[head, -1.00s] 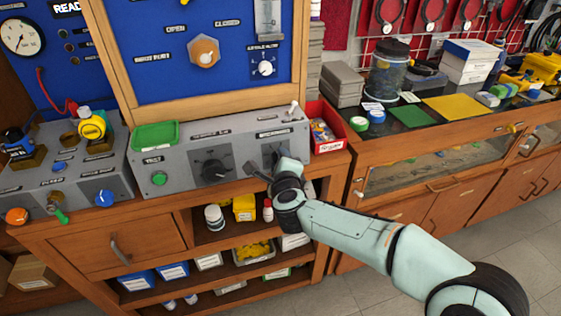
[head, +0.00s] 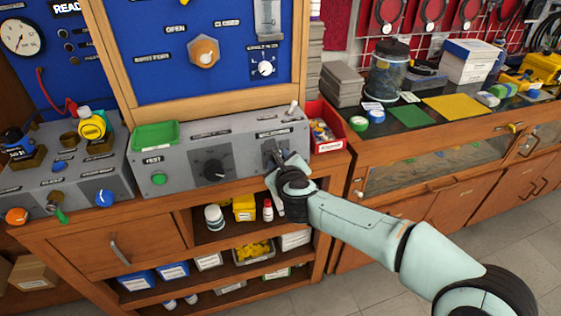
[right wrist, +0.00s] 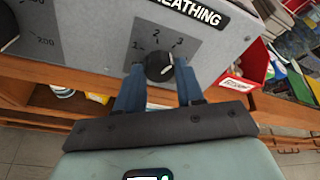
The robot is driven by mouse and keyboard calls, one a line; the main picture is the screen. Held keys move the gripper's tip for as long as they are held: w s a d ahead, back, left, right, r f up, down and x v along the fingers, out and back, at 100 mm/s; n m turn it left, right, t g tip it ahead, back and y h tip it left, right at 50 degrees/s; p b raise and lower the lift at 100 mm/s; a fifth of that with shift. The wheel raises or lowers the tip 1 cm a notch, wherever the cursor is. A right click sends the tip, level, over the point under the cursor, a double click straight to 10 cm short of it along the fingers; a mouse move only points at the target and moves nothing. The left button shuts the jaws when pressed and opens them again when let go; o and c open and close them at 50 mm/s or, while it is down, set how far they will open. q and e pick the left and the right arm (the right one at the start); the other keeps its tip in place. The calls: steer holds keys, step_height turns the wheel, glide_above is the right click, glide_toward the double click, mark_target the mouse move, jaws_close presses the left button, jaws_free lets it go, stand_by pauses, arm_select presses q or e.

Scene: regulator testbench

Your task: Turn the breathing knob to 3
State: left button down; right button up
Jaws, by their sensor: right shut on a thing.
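The breathing knob (right wrist: 158,68) is a black round knob on a grey plate marked 1, 2 and 3, under the BREATHING label (right wrist: 187,8). A white mark on the knob's upper right side appears to point toward the 3. My right gripper (right wrist: 158,82) has its two blue fingers on either side of the knob, shut on it. In the head view my right gripper (head: 273,160) reaches the right end of the grey control box (head: 180,144), and the wrist hides much of the knob. My left gripper is in no view.
Another black knob (head: 214,170) sits left on the same box, with a green button (head: 158,179) beyond it. A green tray (head: 155,135) rests on top. A red bin (head: 325,130) stands close to the box's right end. Open shelves lie below.

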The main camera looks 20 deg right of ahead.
stand_by(0.3)
steer(key=o, duration=1)
steer(key=shift+o, duration=0.2)
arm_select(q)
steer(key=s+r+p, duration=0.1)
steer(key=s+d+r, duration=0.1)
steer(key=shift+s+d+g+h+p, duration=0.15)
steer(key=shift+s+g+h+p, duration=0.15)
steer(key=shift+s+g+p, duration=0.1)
arm_select(e)
steer(key=v, duration=1.3)
steer(key=shift+s, duration=0.15)
